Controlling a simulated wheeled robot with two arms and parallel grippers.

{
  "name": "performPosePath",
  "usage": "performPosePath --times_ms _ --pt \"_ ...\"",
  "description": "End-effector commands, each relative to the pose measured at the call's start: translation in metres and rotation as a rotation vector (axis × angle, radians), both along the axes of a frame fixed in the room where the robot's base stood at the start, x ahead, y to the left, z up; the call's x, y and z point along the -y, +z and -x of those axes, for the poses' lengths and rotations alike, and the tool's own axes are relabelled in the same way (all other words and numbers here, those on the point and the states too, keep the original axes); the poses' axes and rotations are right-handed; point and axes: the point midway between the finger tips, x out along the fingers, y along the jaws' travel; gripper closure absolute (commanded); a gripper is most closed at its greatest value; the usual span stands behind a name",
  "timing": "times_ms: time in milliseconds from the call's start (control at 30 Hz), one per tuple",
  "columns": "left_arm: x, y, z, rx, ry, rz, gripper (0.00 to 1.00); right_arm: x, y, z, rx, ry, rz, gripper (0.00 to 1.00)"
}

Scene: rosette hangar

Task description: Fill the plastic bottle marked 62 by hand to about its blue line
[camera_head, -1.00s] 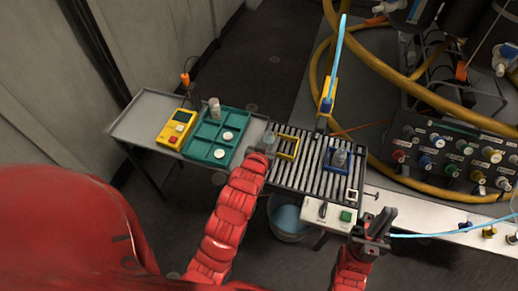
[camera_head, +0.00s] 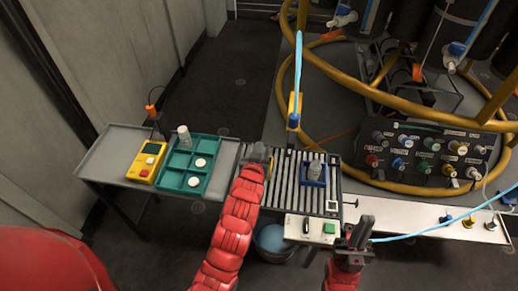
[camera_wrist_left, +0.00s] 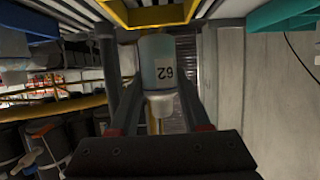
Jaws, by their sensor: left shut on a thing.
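The plastic bottle marked 62 (camera_wrist_left: 157,52) is between the fingers of my left gripper (camera_wrist_left: 158,108) in the left wrist view. Its label looks upside down there, and its pale narrower end points toward the gripper. My left gripper (camera_head: 258,154) is shut on it at the left end of the roller conveyor in the head view, where the bottle is mostly hidden. A yellow frame (camera_wrist_left: 155,15) is just beyond the bottle.
Another bottle (camera_head: 314,169) stands in a blue holder (camera_head: 313,183) on the rollers. A green tray (camera_head: 193,183) with white caps and a bottle, and a yellow device (camera_head: 146,163), are on the left table. A valve panel (camera_head: 425,155) is at right. A bucket (camera_head: 272,241) stands below.

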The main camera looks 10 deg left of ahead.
Motion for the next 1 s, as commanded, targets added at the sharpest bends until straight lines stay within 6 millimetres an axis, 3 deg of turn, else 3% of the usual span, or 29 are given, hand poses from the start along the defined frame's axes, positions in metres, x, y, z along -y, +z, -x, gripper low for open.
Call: performPosePath --times_ms 33,1000 --pt "-0.0002 -0.0081 0.0002 -0.002 0.001 -0.001 1.00 0.0000 -0.0048 0.0000 0.000 0.000 0.000 1.00" --pt "-0.0004 -0.0101 0.0008 -0.002 0.001 -0.001 1.00 0.0000 -0.0059 0.0000 0.000 0.000 0.000 1.00"
